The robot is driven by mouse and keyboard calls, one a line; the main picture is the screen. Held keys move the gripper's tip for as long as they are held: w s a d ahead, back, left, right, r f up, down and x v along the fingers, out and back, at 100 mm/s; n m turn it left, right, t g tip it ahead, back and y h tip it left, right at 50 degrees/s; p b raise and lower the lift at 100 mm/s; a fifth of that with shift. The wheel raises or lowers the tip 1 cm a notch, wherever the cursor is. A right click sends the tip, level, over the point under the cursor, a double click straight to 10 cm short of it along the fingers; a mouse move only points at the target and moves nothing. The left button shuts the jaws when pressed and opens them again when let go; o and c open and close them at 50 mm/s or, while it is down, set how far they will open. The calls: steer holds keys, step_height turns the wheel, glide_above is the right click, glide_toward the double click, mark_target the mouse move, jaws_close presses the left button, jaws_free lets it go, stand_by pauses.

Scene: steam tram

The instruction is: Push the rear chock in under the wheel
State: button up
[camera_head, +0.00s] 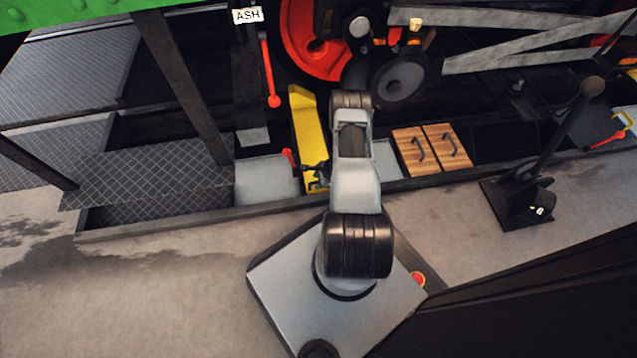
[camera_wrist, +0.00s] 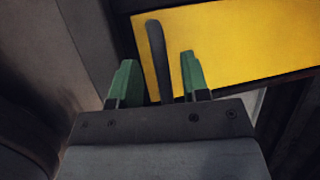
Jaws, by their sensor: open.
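A long yellow piece (camera_head: 308,135), which looks like the chock, lies below the red wheel (camera_head: 312,45) in the head view. Its flat yellow face (camera_wrist: 235,45) fills the upper right of the wrist view. A dark upright bar (camera_wrist: 158,60) stands in front of that face, between the green fingers of my gripper (camera_wrist: 158,85). The fingers are apart, and I cannot tell whether either touches the bar. In the head view my arm covers part of the area right of the yellow piece. The contact between yellow piece and wheel is not clear.
Two wooden panels with dark handles (camera_head: 431,150) lie right of my arm. A small red-knobbed lever (camera_head: 288,160) is just left of the yellow piece. A red-ended rod (camera_head: 272,85) hangs above it. A dark lever stand (camera_head: 520,200) is at the right. The floor at lower left is clear.

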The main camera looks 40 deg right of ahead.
steer(key=shift+w+f, duration=0.1)
steer(key=shift+f, duration=0.2)
jaws_close()
stand_by(0.5)
